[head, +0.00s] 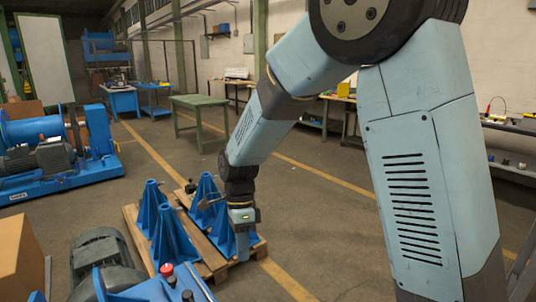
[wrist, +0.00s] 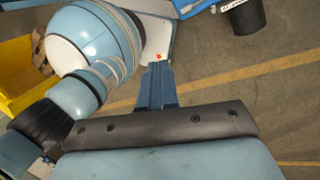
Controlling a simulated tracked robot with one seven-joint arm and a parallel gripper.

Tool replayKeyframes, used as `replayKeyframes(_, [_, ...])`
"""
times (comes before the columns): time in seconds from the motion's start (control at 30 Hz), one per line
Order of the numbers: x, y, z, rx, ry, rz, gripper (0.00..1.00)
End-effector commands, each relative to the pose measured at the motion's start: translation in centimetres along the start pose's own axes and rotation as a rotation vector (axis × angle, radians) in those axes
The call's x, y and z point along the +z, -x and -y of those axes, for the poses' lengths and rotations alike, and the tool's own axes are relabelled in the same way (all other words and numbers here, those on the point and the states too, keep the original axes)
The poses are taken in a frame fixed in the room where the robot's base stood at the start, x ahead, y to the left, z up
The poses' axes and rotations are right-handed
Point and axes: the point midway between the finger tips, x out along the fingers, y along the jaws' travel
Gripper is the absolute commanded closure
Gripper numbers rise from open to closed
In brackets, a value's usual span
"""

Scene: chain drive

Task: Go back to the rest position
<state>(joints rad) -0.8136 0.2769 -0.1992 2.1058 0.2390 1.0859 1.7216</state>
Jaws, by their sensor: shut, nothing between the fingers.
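My gripper (wrist: 157,72) shows in the wrist view as two blue-grey fingers pressed together with nothing between them. In the head view my arm reaches forward and down, and the gripper end (head: 242,216) points at the floor by the blue cone-shaped stands (head: 171,236) on a wooden pallet (head: 206,262). The fingertips are too small there to tell whether they touch a stand.
A blue winch machine (head: 70,172) stands at the left. A motor (head: 101,262) and a cardboard box (head: 20,262) are close by at the lower left. A green table (head: 199,101) stands farther back. The wrist view shows a yellow bin (wrist: 17,62).

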Motion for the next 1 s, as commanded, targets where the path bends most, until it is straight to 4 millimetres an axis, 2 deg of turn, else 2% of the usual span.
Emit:
replayKeyframes(0.03, [-1.3, 1.4, -0.6, -0.031, 0.041, 0.018, 1.00])
replayKeyframes(0.2, [-5.2, 4.8, -2.5, -0.130, 0.200, 0.043, 1.00])
replayKeyframes(0.5, [-11.6, 9.4, -7.2, -0.316, 0.470, 0.006, 1.00])
replayKeyframes(0.7, [-15.3, 11.4, -10.8, -0.430, 0.640, -0.076, 1.00])
replayKeyframes(1.0, [-19.8, 13.1, -16.8, -0.555, 0.870, -0.277, 1.00])
